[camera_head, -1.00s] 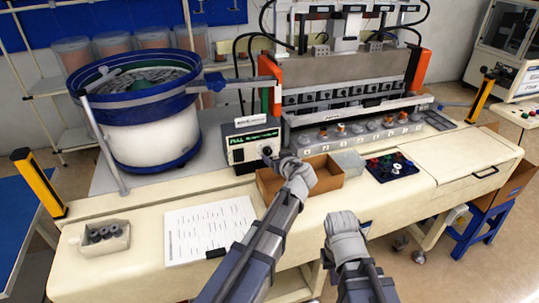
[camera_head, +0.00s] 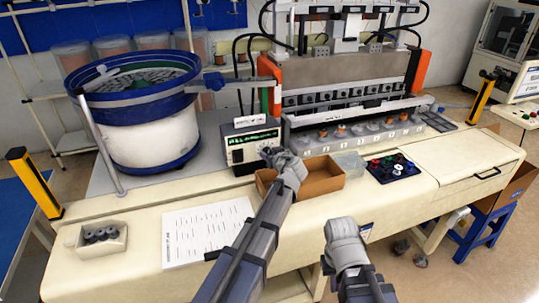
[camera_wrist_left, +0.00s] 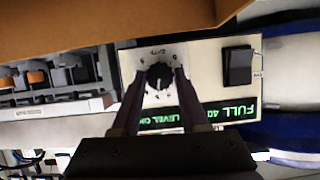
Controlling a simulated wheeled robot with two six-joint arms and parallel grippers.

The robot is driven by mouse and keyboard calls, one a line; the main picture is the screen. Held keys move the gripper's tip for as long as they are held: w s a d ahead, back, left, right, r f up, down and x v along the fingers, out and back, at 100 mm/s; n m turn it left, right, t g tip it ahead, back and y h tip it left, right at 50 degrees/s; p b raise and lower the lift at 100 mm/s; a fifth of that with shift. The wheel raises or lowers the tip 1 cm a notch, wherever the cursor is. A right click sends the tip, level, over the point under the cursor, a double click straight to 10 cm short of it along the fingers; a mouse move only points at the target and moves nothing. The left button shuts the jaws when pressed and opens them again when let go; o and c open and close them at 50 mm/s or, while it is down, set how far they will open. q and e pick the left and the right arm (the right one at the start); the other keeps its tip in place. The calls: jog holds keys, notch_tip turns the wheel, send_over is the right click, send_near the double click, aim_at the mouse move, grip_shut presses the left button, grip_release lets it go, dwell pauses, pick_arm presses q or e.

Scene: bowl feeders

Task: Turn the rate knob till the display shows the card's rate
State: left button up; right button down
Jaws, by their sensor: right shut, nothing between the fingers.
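The feeder control box (camera_head: 252,146) stands beside the bowl feeder, with a lit green display (camera_head: 253,138) too small to read in the head view. In the left wrist view the display (camera_wrist_left: 225,112) is upside down and partly hidden; it shows "FULL 40" and "LEVEL ON". The black rate knob (camera_wrist_left: 160,76) has a scale around it. My left gripper (camera_wrist_left: 160,80) is open, its fingers on either side of the knob with small gaps. A small white card (camera_head: 251,120) stands on the box, unreadable. My right gripper (camera_head: 342,228) is shut and empty above the front edge.
A cardboard tray (camera_head: 322,178) lies right of the box, close to my left gripper. A black rocker switch (camera_wrist_left: 237,66) is beside the knob. A printed sheet (camera_head: 208,230) and a tray of grey rolls (camera_head: 101,242) lie on the bench.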

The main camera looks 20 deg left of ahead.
pick_arm(q)
grip_shut()
jog(key=shift+w+d+f+m+g+y+b, duration=0.1)
jog(key=shift+m+g+y+b, duration=0.1)
jog(key=shift+m+y, duration=0.3)
jog(key=shift+w+d+m+g+y+b, duration=0.1)
jog(key=shift+m+g+y+b, duration=0.15)
jog(key=shift+m, duration=0.45)
jog(key=shift+m+g+y+b, duration=0.25)
jog(key=shift+m+y+b, duration=0.3)
jog(key=shift+m+y, duration=0.5)
jog(key=shift+m, duration=0.35)
jog(key=o, duration=0.6)
grip_release()
